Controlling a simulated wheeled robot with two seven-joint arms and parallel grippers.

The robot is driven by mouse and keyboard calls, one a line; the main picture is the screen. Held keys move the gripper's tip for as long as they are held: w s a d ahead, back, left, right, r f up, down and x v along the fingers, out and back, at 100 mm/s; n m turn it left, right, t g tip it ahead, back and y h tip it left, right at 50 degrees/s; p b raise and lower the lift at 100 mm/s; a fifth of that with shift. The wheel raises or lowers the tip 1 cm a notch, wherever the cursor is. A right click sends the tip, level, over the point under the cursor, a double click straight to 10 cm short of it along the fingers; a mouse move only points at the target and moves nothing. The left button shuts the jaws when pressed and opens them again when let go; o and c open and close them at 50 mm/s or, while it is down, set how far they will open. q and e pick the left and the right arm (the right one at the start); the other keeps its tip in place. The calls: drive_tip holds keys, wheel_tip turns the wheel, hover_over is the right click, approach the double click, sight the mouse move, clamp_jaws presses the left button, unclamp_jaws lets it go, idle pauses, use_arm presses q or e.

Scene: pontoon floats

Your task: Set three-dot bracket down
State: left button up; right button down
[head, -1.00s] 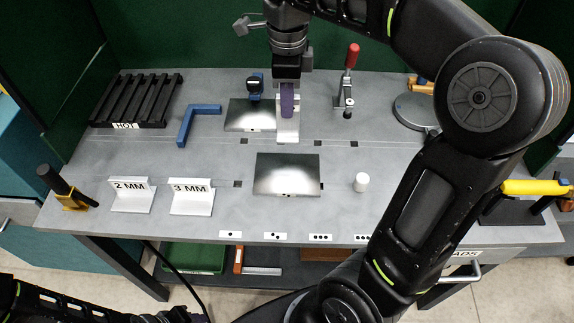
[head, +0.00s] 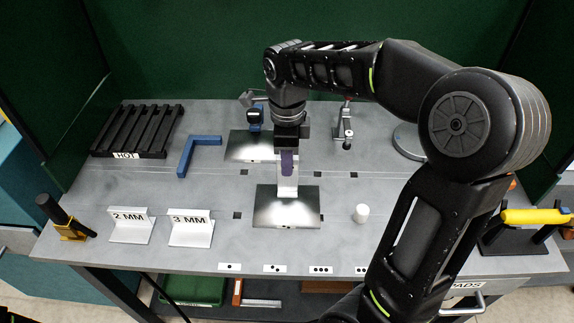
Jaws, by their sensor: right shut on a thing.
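My right gripper (head: 288,165), with purple fingers, is shut on a pale metal bracket (head: 288,188). The bracket hangs upright below the fingers, its lower end at the back part of the front metal plate (head: 265,213). I cannot tell whether it touches the plate, and no dots can be read on it. A second metal plate (head: 240,147) lies behind and to the left, with a blue-and-black device (head: 254,118) at its back edge. My left gripper is out of view.
Brackets marked 2 MM (head: 130,228) and 3 MM (head: 191,231) stand left. A blue square (head: 188,158), a black rack (head: 137,130) and a red-handled clamp (head: 345,125) are farther back.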

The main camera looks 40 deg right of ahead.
drive_tip(key=shift+f, duration=0.9)
drive_tip(key=shift+f, duration=0.2)
drive_tip(key=c, duration=1.4)
unclamp_jaws()
drive_tip(key=shift+r, duration=0.15)
